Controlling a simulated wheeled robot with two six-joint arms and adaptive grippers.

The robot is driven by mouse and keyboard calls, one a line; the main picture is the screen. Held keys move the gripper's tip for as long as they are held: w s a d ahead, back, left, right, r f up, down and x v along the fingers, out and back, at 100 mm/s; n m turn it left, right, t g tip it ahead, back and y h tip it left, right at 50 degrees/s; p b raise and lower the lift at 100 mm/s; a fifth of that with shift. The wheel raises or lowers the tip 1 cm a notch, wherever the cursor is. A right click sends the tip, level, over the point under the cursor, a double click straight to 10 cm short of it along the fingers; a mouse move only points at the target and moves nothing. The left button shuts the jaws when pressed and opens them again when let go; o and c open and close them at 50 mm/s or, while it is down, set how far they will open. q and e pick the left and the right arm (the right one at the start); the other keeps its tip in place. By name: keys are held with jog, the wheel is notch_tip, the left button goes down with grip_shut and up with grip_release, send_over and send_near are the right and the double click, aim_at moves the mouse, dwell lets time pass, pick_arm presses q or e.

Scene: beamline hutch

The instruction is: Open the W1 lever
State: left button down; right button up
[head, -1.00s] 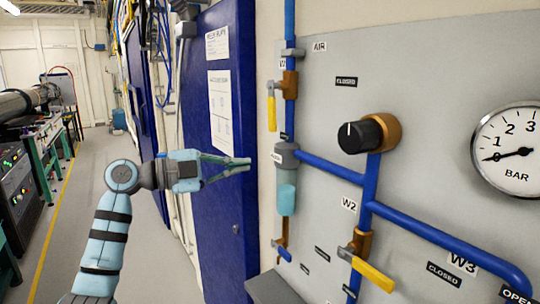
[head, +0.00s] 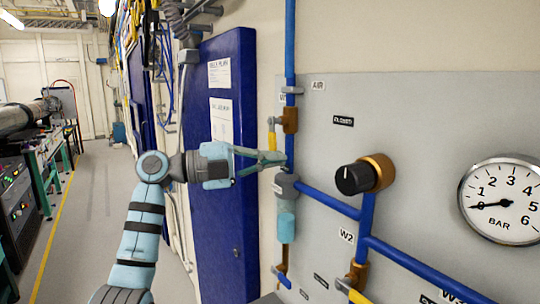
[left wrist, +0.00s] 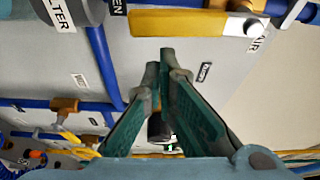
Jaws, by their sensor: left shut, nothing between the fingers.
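The W1 lever (head: 271,140) is a yellow handle hanging down from a brass valve (head: 290,120) on the upright blue pipe. Its lower part is hidden behind my left gripper (head: 284,158) in the head view. The gripper is shut and empty, pointing right, with its tips near the pipe just above the grey filter head. In the left wrist view, the yellow lever (left wrist: 185,23) crosses the top, apart from the fingertips (left wrist: 165,52) in the picture. I cannot tell whether finger and lever touch. The right gripper is not in view.
The filter (head: 286,222) hangs just below the gripper. A black knob (head: 353,179), a pressure gauge (head: 503,200) and a lower W2 valve (head: 357,272) are on the grey panel (head: 430,115). A blue cabinet door (head: 215,225) stands behind the arm. The floor at left is clear.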

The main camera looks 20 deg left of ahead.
pick_arm(q)
jog(key=shift+w+a+f, duration=0.1)
jog(key=shift+w+a, duration=0.2)
jog(key=shift+a, duration=0.05)
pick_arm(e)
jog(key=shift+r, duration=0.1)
pick_arm(q)
jog(key=shift+d, duration=0.1)
jog(key=shift+w+a+b, duration=0.2)
jog(key=shift+a+b, duration=0.1)
jog(key=shift+a, duration=0.1)
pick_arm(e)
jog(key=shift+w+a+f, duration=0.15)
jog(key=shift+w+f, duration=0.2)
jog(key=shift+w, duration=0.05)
